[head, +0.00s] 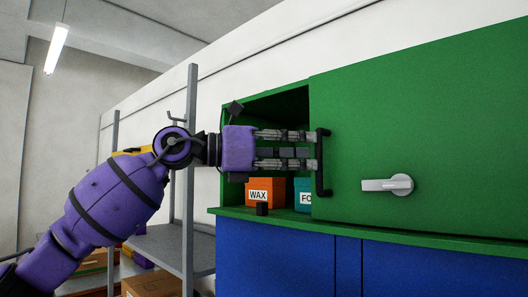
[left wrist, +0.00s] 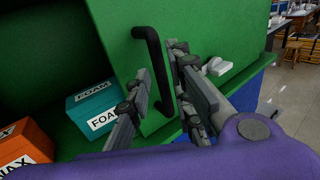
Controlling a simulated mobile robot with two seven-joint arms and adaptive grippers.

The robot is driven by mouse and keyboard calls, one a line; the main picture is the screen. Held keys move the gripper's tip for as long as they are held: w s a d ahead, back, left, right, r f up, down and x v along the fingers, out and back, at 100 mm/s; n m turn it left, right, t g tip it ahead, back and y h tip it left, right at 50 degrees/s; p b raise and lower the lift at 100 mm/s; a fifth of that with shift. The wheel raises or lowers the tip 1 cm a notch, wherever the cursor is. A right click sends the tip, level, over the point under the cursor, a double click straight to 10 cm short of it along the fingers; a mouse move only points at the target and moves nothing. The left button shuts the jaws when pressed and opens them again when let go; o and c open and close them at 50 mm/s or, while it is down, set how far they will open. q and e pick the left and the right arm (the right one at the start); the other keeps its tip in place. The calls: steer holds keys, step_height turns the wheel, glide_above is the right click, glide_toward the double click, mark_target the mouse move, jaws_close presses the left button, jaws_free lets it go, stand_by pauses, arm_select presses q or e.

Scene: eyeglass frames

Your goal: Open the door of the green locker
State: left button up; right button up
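The green locker (head: 265,211) stands on blue cabinets in the head view. Its flat green door (head: 430,110) covers the right part, and the left part of the inside is uncovered. A black upright bar handle (head: 323,185) sits near the door's left edge; it also shows in the left wrist view (left wrist: 148,45). My left gripper (head: 316,150) reaches in from the left, its fingertips at the handle. In the left wrist view its fingers (left wrist: 162,72) are apart, one on each side of the handle, with small gaps showing. My right gripper is not in view.
An orange WAX box (head: 258,190) and a teal box (head: 302,192) stand inside the locker. A white lever (head: 388,184) sticks out of the door. A grey metal shelf rack (head: 190,180) stands left of the locker, behind my arm.

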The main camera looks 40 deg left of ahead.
arm_select(q)
steer(key=v, duration=0.8)
stand_by(0.4)
